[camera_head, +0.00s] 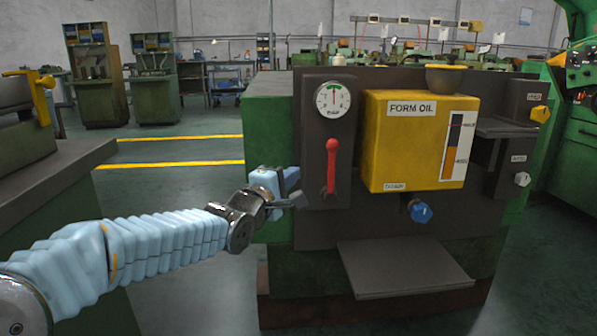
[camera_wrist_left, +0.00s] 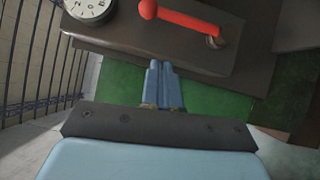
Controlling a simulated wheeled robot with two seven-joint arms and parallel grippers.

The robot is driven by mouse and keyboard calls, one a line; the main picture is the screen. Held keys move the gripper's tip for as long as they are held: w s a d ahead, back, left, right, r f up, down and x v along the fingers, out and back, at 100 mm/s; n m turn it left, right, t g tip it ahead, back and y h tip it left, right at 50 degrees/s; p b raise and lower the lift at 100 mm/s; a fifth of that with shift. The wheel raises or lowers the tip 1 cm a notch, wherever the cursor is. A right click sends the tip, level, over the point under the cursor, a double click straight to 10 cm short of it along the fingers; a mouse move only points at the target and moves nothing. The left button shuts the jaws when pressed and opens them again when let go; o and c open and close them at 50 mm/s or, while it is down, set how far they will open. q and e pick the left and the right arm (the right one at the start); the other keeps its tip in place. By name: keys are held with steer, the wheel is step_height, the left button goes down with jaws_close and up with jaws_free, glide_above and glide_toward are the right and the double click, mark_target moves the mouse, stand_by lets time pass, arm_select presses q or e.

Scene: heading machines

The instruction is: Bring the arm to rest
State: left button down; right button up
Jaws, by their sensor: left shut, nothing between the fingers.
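My left arm (camera_head: 150,243) in its pale blue sleeve reaches in from the left in the head view. My left gripper (camera_head: 300,200) is at the left edge of the machine's dark panel, just left of and below the red lever (camera_head: 331,165). In the left wrist view the gripper's two fingers (camera_wrist_left: 161,65) are together with nothing between them. The red lever also shows in the left wrist view (camera_wrist_left: 180,18), beyond the fingertips and apart from them. The lever's red knob is at its upper end. My right gripper is not in view.
The machine carries a round gauge (camera_head: 332,99), a yellow FORM OIL tank (camera_head: 410,150), a blue knob (camera_head: 421,212) and a sloping shelf (camera_head: 400,268). A dark-topped green bench (camera_head: 60,180) stands at left. Open floor with yellow lines (camera_head: 180,164) lies behind the arm.

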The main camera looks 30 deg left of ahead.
arm_select(q)
steer(key=s+d+f+m+g+h+p, duration=0.1)
steer(key=d+f+m+g+p, duration=0.3)
steer(key=f, duration=1.2)
steer(key=s+d+f+m+g+h+p, duration=0.2)
steer(key=d+f+m+g, duration=0.3)
steer(key=f, duration=1.1)
steer(key=s+d+f+m+g+p, duration=0.2)
steer(key=s+d+f+m+g, duration=0.2)
steer(key=s+f, duration=0.5)
steer(key=s+d+f+m+g+p, duration=0.1)
steer(key=s+d+f+m+g, duration=0.2)
steer(key=s, duration=1)
steer(key=d+f+g, duration=0.1)
steer(key=d+f, duration=0.2)
steer(key=f, duration=0.2)
steer(key=shift+s+f+m+g+p, duration=0.2)
steer(key=shift+f+m+g+p, duration=0.15)
steer(key=shift+m+g+p, duration=0.05)
steer(key=c, duration=1.8)
jaws_free()
steer(key=shift+h, duration=0.3)
steer(key=shift+c, duration=0.2)
